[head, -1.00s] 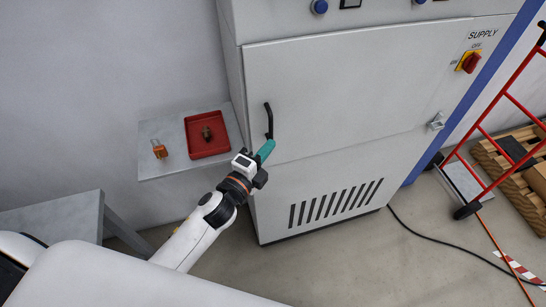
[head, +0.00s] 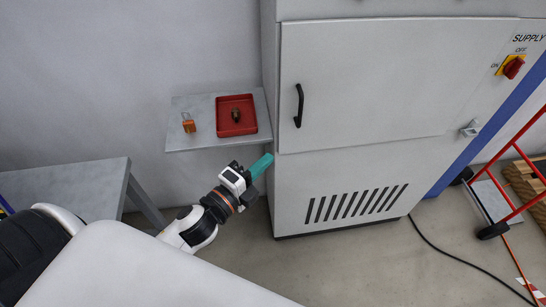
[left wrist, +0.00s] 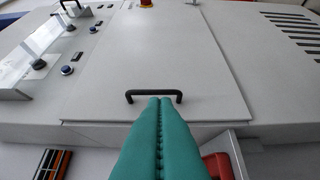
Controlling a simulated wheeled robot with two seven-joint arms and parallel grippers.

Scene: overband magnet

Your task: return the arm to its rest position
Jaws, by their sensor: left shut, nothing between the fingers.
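My left arm comes in from the lower left in the head view. Its left gripper (head: 262,166), with teal fingers, is shut and empty, in front of the cabinet's left edge and below the small shelf. In the left wrist view the teal fingers (left wrist: 160,110) lie together and point toward the black door handle (left wrist: 154,96), with nothing between them. The grey cabinet (head: 380,90) has its door closed, and the door handle (head: 298,106) looks clear of the fingers. My right gripper is not in view.
A wall shelf (head: 190,106) holds a red tray (head: 250,128) with a small brown object, and an orange padlock-like item (head: 188,123). A grey table (head: 100,185) stands at left. A red hand truck (head: 512,190) and a black cable (head: 440,250) are at right.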

